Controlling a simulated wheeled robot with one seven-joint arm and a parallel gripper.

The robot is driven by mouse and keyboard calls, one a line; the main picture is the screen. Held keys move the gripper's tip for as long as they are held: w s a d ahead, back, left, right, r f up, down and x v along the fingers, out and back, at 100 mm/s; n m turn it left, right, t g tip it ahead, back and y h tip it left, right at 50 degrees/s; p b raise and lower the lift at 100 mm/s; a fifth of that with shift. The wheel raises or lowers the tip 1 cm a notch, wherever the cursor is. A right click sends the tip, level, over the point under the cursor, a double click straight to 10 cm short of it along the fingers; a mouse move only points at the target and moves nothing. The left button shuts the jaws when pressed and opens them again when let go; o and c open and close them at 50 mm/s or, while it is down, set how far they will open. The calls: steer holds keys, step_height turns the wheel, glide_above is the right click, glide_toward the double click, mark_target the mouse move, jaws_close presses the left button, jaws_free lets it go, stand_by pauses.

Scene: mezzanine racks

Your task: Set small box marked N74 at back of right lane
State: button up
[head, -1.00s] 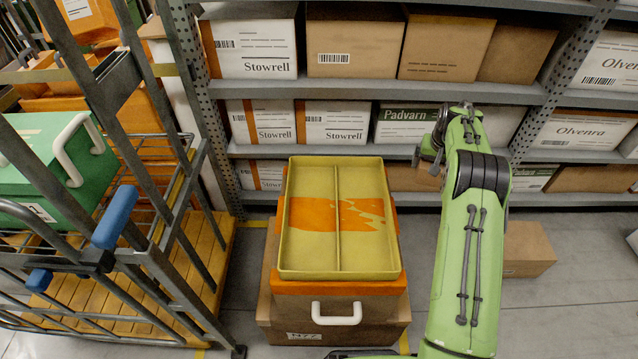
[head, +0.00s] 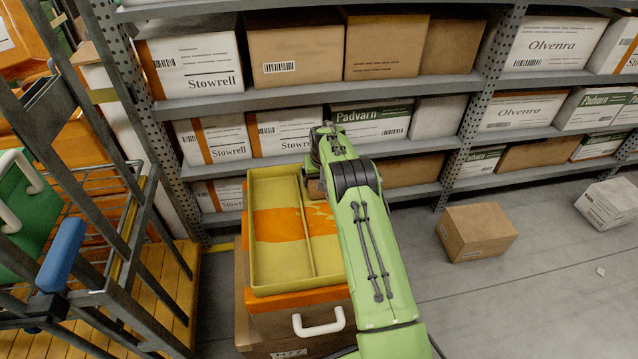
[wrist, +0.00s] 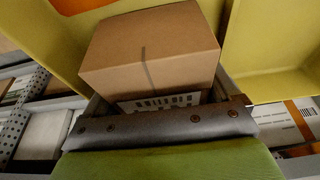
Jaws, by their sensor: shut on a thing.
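My gripper (wrist: 165,103) is shut on a small brown box (wrist: 150,48) in the wrist view. A barcode label shows on the box side nearest the gripper, but I cannot read N74. The yellow tray (head: 272,289) has a lengthwise divider and an orange patch across its floor. In the wrist view, the box is between a tray side wall (wrist: 45,40) and the divider (wrist: 232,45). In the head view, my arm reaches over the right lane's back end and hides most of the box. I cannot tell whether the box touches the tray floor.
The tray sits on stacked boxes (head: 262,325) with a white handle in front. Shelves of cartons (head: 390,90) stand close behind. A cage trolley (head: 110,270) is at left. A brown box (head: 477,232) and a white carton (head: 610,203) are on the floor at right.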

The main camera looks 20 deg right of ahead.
steer(key=shift+f, duration=0.3)
steer(key=shift+f, duration=0.15)
steer(key=o, duration=0.9)
